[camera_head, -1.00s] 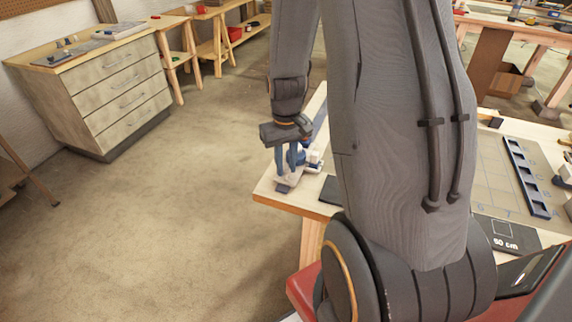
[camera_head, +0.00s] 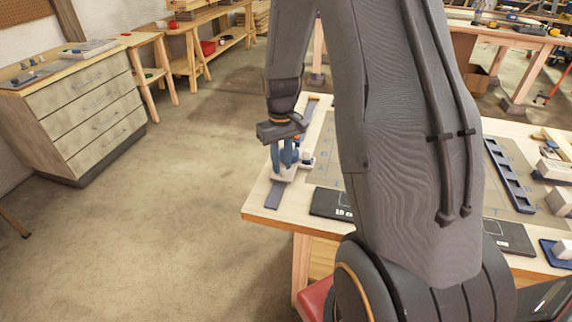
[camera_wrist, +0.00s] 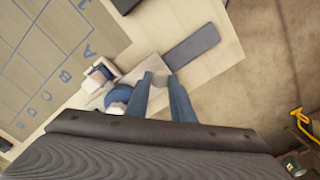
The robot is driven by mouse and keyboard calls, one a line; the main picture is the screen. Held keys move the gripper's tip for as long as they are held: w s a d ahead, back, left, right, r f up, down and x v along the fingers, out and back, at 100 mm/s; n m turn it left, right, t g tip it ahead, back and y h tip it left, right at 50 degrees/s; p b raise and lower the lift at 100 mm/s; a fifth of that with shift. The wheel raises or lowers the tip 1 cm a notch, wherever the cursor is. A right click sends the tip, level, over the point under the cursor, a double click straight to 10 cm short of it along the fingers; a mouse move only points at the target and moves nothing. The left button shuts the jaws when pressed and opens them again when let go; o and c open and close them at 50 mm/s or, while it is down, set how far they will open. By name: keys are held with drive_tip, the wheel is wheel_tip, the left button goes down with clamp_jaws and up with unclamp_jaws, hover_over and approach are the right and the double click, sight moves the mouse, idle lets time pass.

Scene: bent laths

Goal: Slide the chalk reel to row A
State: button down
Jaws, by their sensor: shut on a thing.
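The chalk reel, a pale carriage with a blue round part and a small white block at its side, sits on a dark flat rail (camera_head: 273,195) along the left table edge. In the wrist view the reel's blue disc (camera_wrist: 118,97) shows left of my fingers, and the bare rail end (camera_wrist: 192,47) runs to the upper right. My gripper (camera_head: 287,160) is shut on the reel's light grip part, between the blue fingers (camera_wrist: 163,82). The letter A (camera_wrist: 88,50) on the grid board lies close to the white block. Exact line-up with row A cannot be told.
The grid board (camera_wrist: 45,45) lies beside the rail. A dark plate (camera_head: 331,203) lies near the table's front edge. A slotted dark tray (camera_head: 508,175) and several blocks are at the right. My arm hides the table's middle. Open floor is to the left.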

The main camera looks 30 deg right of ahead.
drive_tip(key=c, duration=1.5)
unclamp_jaws()
drive_tip(key=shift+c, duration=0.2)
drive_tip(key=shift+r, duration=0.15)
drive_tip(key=shift+r+b, duration=1)
drive_tip(key=shift+r, duration=2.8)
